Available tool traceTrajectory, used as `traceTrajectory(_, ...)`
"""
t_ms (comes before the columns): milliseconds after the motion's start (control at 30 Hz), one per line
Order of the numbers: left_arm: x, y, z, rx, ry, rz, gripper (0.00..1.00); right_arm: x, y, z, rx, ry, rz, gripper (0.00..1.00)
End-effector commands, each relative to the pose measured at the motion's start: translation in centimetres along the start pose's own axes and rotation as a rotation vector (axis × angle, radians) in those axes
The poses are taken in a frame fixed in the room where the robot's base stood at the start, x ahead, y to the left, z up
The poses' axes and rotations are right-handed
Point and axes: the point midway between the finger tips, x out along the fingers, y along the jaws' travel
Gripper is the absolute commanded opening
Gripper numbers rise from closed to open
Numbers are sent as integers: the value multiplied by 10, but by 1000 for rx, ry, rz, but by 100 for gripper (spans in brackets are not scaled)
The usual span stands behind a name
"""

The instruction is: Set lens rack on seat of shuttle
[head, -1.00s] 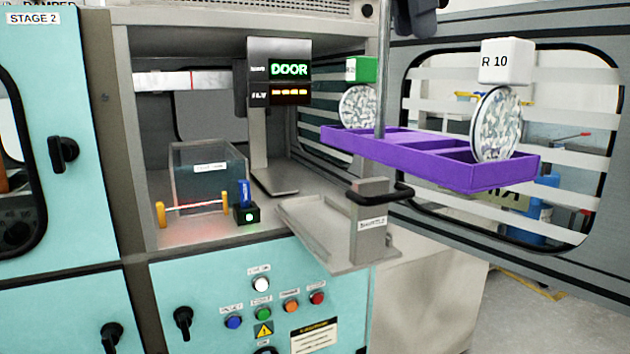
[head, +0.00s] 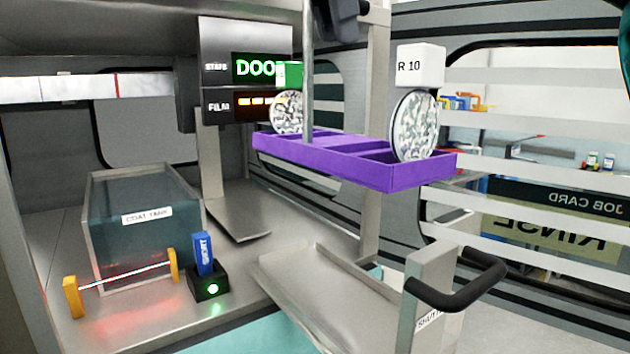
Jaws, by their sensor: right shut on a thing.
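The purple lens rack (head: 390,178) hangs in the air in the head view, with an upright metal rod. It carries two round speckled lenses, one under a white R 10 block (head: 420,66) and one under a green block (head: 289,75). My right gripper (head: 335,18) is at the top edge, shut on the rack's rod; its fingertips are partly cut off. The shuttle (head: 432,275) has an upright post with a black handle. Its flat metal seat (head: 315,285) lies below the rack, clear and apart from it. My left gripper is not in view.
A glass coat tank (head: 145,245) stands at left, with a red-lit beam between yellow posts (head: 73,297) before it. A small black box (head: 209,282) with a blue tag is beside it. A slatted window panel (head: 560,180) is at right.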

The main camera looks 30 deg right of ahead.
Motion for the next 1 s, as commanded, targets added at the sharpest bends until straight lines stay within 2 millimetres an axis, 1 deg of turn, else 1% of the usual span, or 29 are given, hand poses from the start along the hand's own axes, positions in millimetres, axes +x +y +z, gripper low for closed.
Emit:
traceTrajectory(67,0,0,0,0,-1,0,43,1,0,0,-1,1,1,0)
traceTrajectory(133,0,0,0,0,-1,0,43,7,-1,-2,-2,2,-2,0)
traceTrajectory(267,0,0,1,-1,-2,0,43,24,-5,-9,-4,3,-3,0)
traceTrajectory(433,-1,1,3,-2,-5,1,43,54,-12,-22,-5,4,-1,0)
traceTrajectory(567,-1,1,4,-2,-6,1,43,81,-18,-32,-4,3,-2,0)
traceTrajectory(700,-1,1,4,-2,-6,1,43,112,-24,-46,-4,3,-3,0)
traceTrajectory(800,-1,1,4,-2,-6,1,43,129,-28,-53,-1,2,-1,0)
traceTrajectory(900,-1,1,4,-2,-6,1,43,140,-30,-58,0,1,1,0)
traceTrajectory(1000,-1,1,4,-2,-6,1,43,145,-31,-60,1,1,1,0)
